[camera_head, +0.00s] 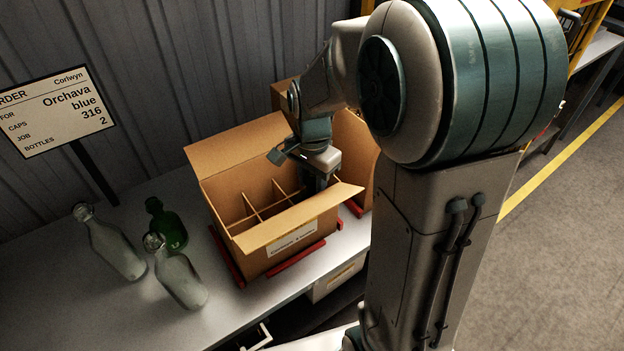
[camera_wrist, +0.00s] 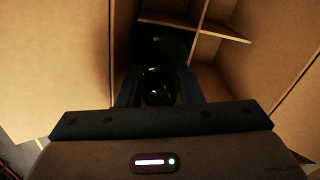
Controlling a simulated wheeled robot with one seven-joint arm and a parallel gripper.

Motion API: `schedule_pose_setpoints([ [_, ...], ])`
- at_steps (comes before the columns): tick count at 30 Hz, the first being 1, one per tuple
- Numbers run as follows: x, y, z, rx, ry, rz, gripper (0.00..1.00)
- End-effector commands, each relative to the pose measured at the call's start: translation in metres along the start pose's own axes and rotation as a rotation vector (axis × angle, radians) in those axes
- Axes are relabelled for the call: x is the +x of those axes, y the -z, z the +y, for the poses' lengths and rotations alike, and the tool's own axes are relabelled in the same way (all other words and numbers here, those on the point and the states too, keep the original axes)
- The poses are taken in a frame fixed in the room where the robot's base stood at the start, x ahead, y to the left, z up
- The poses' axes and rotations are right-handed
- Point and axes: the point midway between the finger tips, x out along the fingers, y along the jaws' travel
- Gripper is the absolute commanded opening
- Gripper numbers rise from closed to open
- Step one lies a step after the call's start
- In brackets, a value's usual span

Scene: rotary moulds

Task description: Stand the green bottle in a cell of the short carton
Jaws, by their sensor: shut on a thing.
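My gripper (camera_head: 318,180) reaches down into the right end of an open brown carton (camera_head: 290,246) with crossed dividers. In the wrist view my gripper (camera_wrist: 158,98) is shut on a dark green bottle (camera_wrist: 158,84), gripped near its top. The bottle is inside a carton cell, beside the dividers (camera_wrist: 198,32). The dark cell hides its base, so I cannot tell whether it touches the floor. In the head view the carton wall and my gripper hide this bottle. Another green bottle (camera_head: 168,228) stands on the table, outside the carton.
Two clear bottles (camera_head: 113,246) (camera_head: 178,277) stand on the grey table (camera_head: 140,318), left of the carton. A second brown carton (camera_head: 358,150) stands behind and right of it. Red rails (camera_head: 304,260) edge the front carton. An order sign (camera_head: 60,110) stands at the left.

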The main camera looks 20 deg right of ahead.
Motion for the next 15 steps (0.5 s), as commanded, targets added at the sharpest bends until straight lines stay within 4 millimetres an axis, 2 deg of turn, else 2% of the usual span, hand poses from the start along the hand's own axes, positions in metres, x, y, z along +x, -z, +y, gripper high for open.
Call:
schedule_pose_setpoints([
  [15, 0.0067, 0.0002, -0.0002, 0.000, 0.001, 0.001, 0.00],
])
